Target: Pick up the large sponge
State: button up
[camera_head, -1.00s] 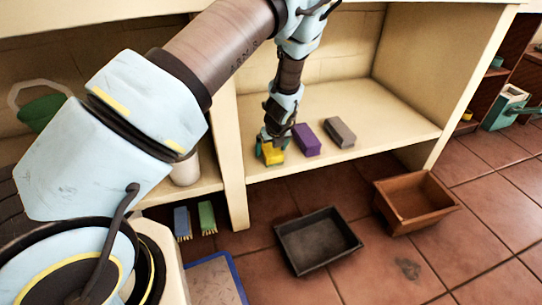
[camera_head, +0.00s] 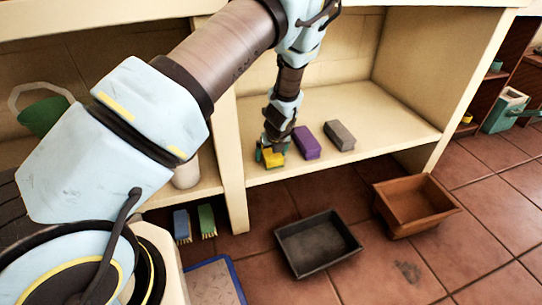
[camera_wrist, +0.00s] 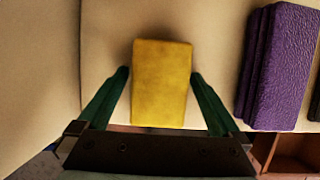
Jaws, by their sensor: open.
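A yellow sponge-like block (camera_wrist: 161,100) lies on the cream shelf between the two green fingers of my gripper (camera_wrist: 160,74). The fingers are open, one on each side of it, with a narrow gap left and right. In the head view my gripper (camera_head: 270,152) is low over the shelf's front left part and partly hides the yellow block (camera_head: 274,160). A purple block (camera_head: 307,143) lies just to the right, and a grey block (camera_head: 340,136) beyond it. The purple block also shows in the wrist view (camera_wrist: 285,65). I cannot tell for sure which block is the large sponge.
The shelf (camera_head: 385,125) is bare right of the grey block. An upright divider (camera_head: 233,150) stands close left of my gripper. On the tiled floor below are a black tray (camera_head: 318,268) and a brown box (camera_head: 412,228). Blue and green brushes (camera_head: 207,218) stand at left.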

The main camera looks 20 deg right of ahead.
jog(key=c, duration=1.2)
jog(key=shift+r, duration=0.1)
notch_tip(320, 180, up, 10)
jog(key=p, duration=0.2)
jog(key=shift+r+p, duration=0.15)
jog(key=shift+p, duration=0.2)
jog(key=o, duration=0.7)
jog(key=c, duration=0.6)
jog(key=shift+s, duration=0.15)
